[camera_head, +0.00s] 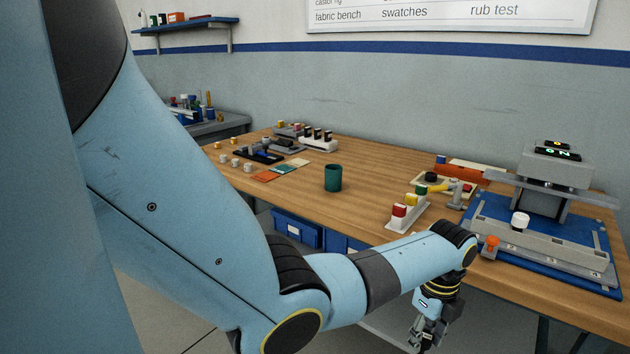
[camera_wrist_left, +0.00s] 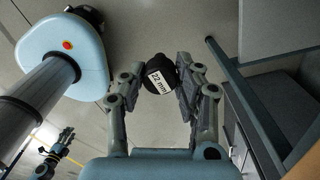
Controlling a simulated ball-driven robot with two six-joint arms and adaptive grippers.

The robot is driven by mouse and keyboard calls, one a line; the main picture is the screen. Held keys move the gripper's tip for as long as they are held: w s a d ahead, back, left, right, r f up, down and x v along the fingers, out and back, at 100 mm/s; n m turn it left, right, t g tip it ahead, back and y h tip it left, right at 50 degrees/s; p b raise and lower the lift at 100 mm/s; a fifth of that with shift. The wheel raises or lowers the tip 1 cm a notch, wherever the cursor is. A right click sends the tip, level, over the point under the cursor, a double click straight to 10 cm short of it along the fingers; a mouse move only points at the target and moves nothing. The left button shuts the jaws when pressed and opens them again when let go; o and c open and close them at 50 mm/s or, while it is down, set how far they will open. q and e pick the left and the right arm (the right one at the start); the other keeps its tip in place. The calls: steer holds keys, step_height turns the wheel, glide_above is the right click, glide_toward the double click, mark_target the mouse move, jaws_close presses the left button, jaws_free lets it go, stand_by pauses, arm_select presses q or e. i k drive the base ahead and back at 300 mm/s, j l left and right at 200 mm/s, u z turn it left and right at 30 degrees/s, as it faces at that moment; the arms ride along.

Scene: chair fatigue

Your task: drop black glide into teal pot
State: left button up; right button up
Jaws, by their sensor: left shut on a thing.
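The glide does not show clearly in the head view. A small gripper of my right arm (camera_wrist_left: 56,150) shows in the wrist view; its jaw state is unclear.
A white rack with red, yellow and green pieces (camera_head: 402,214) stands right of the pot. A grey press on a blue base (camera_head: 545,240) fills the bench's right end. Coloured swatches (camera_head: 282,170) and small parts lie left. Clear wood (camera_head: 370,195) surrounds the pot.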

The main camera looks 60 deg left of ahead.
mark_target(333, 188)
steer(key=u, duration=0.45)
steer(key=i+l+u, duration=0.1)
steer(key=u, duration=0.75)
steer(key=i+l+u, duration=0.1)
steer(key=u, duration=0.3)
steer(key=l+u, duration=0.1)
steer(key=u, duration=0.35)
